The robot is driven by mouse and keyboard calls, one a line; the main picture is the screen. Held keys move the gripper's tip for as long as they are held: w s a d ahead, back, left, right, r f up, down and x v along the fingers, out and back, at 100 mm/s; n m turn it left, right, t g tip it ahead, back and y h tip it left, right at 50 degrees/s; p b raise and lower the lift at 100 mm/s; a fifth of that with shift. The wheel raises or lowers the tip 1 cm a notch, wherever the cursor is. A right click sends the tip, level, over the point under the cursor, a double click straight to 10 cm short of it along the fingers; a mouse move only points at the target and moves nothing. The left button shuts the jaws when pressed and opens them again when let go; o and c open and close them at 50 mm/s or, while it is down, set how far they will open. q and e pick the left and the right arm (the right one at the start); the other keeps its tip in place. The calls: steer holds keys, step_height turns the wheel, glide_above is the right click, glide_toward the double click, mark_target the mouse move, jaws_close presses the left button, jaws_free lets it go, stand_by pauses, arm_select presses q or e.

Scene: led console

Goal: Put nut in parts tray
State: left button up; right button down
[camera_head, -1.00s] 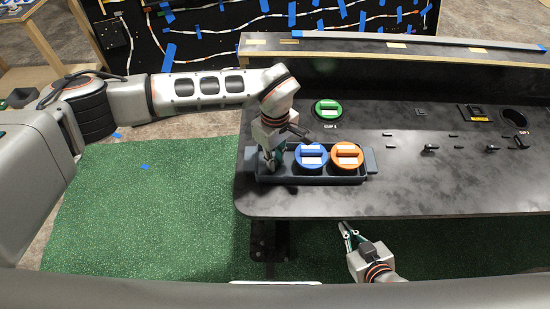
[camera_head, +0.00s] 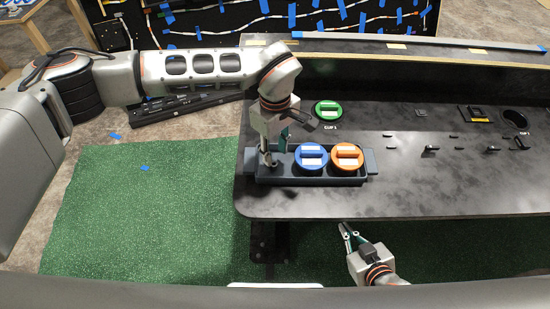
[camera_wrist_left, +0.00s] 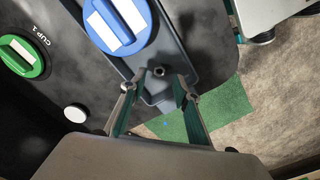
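The parts tray (camera_head: 368,168) is a dark grey-blue tray at the table's left front, also seen in the left wrist view (camera_wrist_left: 178,50). A small dark nut (camera_wrist_left: 158,71) sits inside the tray's end, beside the blue lid; I cannot make it out in the head view. My left gripper (camera_head: 274,152) is over the tray's left end, pointing down. In the left wrist view the left gripper (camera_wrist_left: 158,86) has its fingers apart with nothing gripped, and the nut shows beyond the gap. My right gripper (camera_head: 346,228) is in front of the table's edge, empty.
A blue lid (camera_head: 311,164) and an orange lid (camera_head: 347,164) sit in the tray. A green lid (camera_head: 327,107) is behind them, by a "CUP 1" label. Small fittings (camera_head: 428,147) stand on the table's right. The tabletop in front of them is clear.

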mark_target(275, 165)
arm_select(q)
step_height(275, 165, up, 8)
steer(key=shift+f, duration=0.25)
stand_by(0.4)
